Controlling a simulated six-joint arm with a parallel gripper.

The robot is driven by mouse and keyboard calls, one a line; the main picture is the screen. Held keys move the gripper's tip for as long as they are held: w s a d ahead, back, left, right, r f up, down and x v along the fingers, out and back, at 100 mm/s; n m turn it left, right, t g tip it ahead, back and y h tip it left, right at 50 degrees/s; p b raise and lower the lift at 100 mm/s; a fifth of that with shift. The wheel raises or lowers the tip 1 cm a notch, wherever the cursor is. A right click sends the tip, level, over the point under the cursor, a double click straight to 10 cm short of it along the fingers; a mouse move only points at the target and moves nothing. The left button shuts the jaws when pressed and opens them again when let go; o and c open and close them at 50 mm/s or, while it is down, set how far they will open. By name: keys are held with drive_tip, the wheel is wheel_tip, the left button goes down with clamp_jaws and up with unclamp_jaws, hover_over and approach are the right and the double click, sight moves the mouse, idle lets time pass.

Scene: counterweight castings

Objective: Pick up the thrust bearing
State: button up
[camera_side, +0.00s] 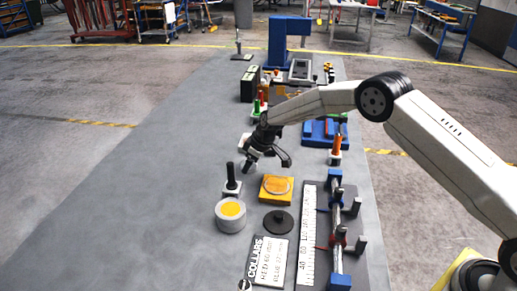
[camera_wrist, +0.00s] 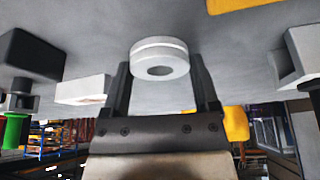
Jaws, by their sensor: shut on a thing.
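The thrust bearing (camera_wrist: 160,60) is a pale grey ring with a groove around its side and a dark central hole. In the wrist view it sits between the two fingertips of my gripper (camera_wrist: 162,75), which is shut on it. In the side view my gripper (camera_side: 249,163) is over the grey bench, behind the black post, and the bearing there is small and mostly hidden by the fingers. I cannot tell how far it is above the bench.
Near my gripper stand a black post (camera_side: 231,177) on a white base, a grey cylinder with a yellow top (camera_side: 231,215) and a yellow block (camera_side: 276,190). A black disc (camera_side: 278,222) and a blue-ended rail (camera_side: 338,225) lie in front. The bench's left side is clear.

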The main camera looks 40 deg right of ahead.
drive_tip(key=shift+r, duration=0.15)
drive_tip(key=shift+r, duration=1.45)
drive_tip(key=s+d+r, duration=0.1)
drive_tip(key=s+r, duration=0.8)
drive_tip(key=s, duration=0.5)
drive_tip(key=shift+r, duration=0.4)
drive_tip(key=shift+s, duration=0.1)
